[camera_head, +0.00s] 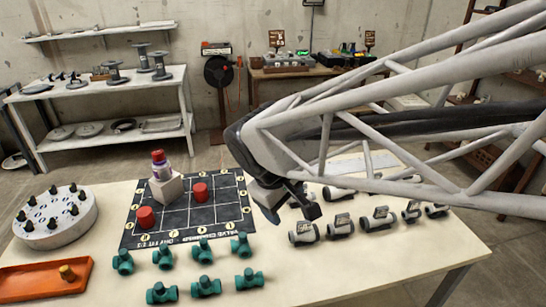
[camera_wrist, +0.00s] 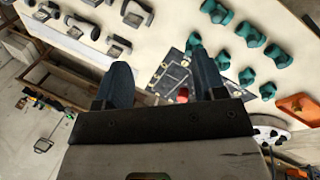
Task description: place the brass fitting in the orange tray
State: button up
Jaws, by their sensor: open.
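The brass fitting (camera_head: 67,272) stands in the orange tray (camera_head: 35,280) at the front left of the table, in the head view. The tray also shows at the right edge of the wrist view (camera_wrist: 290,104), where the fitting is too small to make out clearly. My gripper (camera_head: 290,208) is above the table, right of the dark grid mat and far from the tray. In the wrist view my gripper (camera_wrist: 160,78) has its two fingers spread wide with nothing held between them.
Several green tee fittings (camera_head: 205,286) lie at the table's front. Several grey valves (camera_head: 340,225) lie right of them. The dark mat (camera_head: 178,222) holds red caps (camera_head: 146,217) and a white block with a bottle (camera_head: 160,166). A round white plate with black knobs (camera_head: 55,226) is behind the tray.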

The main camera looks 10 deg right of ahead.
jog(key=s+d+m+y, duration=0.3)
jog(key=s+d+m, duration=0.3)
jog(key=s, duration=0.4)
jog(key=shift+r+m+t, duration=0.4)
jog(key=shift+r, duration=0.05)
dwell(0.8)
